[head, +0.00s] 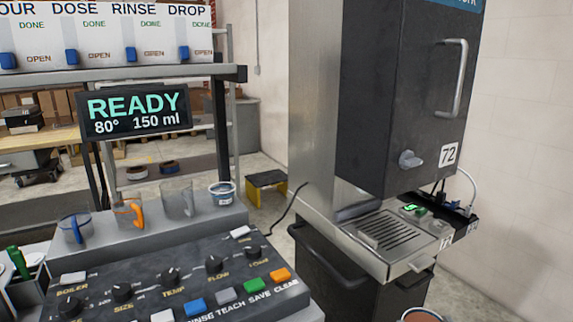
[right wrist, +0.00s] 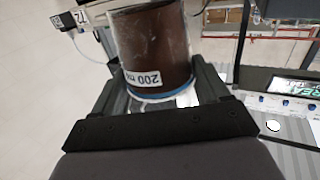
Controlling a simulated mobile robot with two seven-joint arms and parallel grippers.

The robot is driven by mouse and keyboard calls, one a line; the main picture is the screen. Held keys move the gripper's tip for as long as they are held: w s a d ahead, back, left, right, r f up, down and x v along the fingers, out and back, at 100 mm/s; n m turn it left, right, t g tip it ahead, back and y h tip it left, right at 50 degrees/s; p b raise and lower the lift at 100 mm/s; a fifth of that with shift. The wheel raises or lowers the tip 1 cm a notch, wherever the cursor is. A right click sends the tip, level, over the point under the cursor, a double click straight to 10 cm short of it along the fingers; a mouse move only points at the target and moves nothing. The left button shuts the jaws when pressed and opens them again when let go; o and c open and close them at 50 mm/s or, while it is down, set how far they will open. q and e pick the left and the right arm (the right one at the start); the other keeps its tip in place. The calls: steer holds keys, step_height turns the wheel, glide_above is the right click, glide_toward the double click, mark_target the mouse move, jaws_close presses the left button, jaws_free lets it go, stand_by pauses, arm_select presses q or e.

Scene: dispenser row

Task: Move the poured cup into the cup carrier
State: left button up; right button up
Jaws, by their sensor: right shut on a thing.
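The poured cup (right wrist: 155,48) is a clear cup with dark brown contents, a white "200 ml" label and a blue band. My right gripper (right wrist: 158,88) is shut on it, one finger on each side. In the head view only the rim and brown contents of the cup (head: 424,316) show at the bottom edge; the rest is cut off. I cannot make out a cup carrier in either view. My left gripper is not in view.
A dark dispenser marked 72 (head: 400,95) stands at the right, with a metal drip tray (head: 385,232) below. A control panel (head: 180,280) fills the lower left. Behind it, a ledge bears a clear jug (head: 177,197), a small tub (head: 222,194) and other vessels.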

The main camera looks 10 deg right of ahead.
steer(key=a+y, duration=0.1)
steer(key=a, duration=0.5)
steer(key=shift+w+a+f+n, duration=0.15)
steer(key=shift+w+f+n, duration=0.15)
steer(key=shift+w+n, duration=0.1)
